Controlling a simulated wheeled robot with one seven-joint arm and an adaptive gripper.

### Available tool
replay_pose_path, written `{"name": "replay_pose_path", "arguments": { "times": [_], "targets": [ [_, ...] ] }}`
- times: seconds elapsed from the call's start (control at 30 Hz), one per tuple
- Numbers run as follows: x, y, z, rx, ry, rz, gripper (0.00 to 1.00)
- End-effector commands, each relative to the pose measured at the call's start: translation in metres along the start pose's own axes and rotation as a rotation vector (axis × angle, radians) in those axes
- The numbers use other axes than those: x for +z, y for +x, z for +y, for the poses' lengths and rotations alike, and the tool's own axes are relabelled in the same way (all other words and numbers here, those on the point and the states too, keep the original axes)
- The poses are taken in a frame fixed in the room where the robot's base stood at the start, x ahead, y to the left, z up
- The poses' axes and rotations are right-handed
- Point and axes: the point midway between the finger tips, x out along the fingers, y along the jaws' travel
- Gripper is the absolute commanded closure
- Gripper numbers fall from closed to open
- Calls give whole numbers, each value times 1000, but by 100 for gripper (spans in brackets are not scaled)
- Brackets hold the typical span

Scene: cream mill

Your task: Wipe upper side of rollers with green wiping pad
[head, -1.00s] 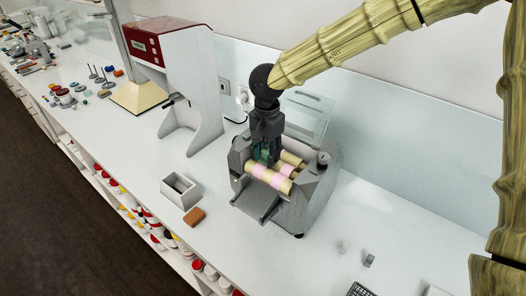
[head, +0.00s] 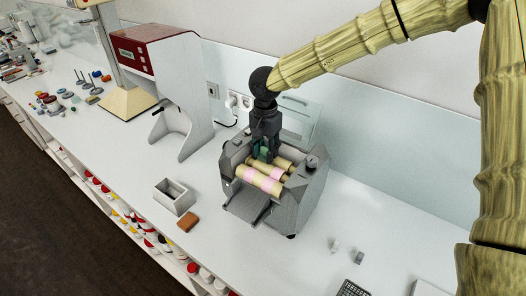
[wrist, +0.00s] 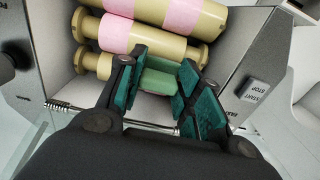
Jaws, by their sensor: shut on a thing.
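The roller mill (head: 290,212) is a grey box with several tan rollers (head: 262,180) lying side by side in its top, with pink bands. They also show in the wrist view (wrist: 155,42). My gripper (head: 263,153) reaches down from above at the back of the rollers. In the wrist view, its teal-lined fingers (wrist: 163,84) are closed on a green wiping pad (wrist: 160,78). The pad sits at the rearmost visible roller and covers part of it. I cannot tell whether it touches that roller. In the head view the pad is mostly hidden by the fingers.
A grey open box (head: 174,196) and a brown block (head: 187,221) are left of the mill. A white and red machine (head: 165,80) stands further left. A START/STOP button (wrist: 253,91) is on the mill's side. The wall is close behind.

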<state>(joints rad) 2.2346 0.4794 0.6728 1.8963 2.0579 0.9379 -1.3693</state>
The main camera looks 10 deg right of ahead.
Motion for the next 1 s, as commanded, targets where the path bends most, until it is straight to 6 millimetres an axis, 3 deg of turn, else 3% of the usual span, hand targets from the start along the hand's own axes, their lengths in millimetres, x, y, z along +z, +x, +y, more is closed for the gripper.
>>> {"name": "replay_pose_path", "arguments": {
  "times": [0.37, 1.0],
  "targets": [
    [-23, -1, 0, 0, 0, 0, 84],
    [11, 2, 1, 2, 0, -1, 84]
  ]
}}
